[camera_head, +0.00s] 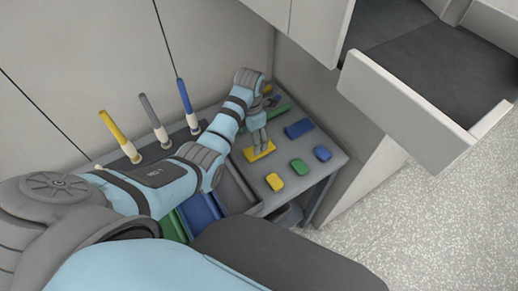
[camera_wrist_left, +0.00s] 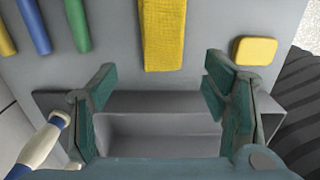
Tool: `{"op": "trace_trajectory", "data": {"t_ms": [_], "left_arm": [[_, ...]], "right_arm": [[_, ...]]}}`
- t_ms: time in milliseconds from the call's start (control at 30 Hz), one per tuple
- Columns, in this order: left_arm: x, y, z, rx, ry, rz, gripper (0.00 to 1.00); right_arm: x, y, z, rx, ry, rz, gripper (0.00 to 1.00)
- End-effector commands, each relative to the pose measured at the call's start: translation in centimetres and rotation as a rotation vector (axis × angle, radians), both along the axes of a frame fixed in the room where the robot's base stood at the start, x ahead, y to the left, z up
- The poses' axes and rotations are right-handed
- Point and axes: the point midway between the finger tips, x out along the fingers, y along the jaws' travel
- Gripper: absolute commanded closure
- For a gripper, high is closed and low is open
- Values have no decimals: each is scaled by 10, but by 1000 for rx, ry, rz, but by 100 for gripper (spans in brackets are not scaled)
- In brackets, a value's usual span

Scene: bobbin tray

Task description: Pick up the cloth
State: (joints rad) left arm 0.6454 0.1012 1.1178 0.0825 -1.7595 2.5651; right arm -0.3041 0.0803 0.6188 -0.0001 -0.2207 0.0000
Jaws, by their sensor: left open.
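The yellow cloth (camera_head: 259,153) lies flat on the grey table top, near its left edge in the head view. It also shows as a ribbed yellow strip (camera_wrist_left: 163,35) at the top middle of the left wrist view. My left gripper (camera_head: 260,144) is open and empty, close above the cloth in the head view. In the left wrist view its two green-padded fingers (camera_wrist_left: 165,105) are spread wide, with the cloth ahead of the gap between them. Whether a fingertip touches the cloth I cannot tell. My right gripper is not in view.
Yellow, green and blue blocks (camera_head: 299,167) and larger blue and green pieces (camera_head: 299,128) lie around the cloth. Grey, blue and green bins (camera_head: 200,212) sit left of the table top. Upright yellow, grey and blue handles (camera_head: 154,118) stand behind. An open drawer (camera_head: 400,105) juts out upper right.

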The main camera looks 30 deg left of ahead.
Motion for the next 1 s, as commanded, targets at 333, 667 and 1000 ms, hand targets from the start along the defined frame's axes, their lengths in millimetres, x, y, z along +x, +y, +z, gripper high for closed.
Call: {"op": "trace_trajectory", "data": {"t_ms": [333,667,1000], "left_arm": [[6,-8,-61,0,7,0,31],[7,-9,-64,0,4,-1,42],[6,-9,-64,-1,5,-1,75]], "right_arm": [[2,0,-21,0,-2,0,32],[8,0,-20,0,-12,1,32],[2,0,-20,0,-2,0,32]]}}
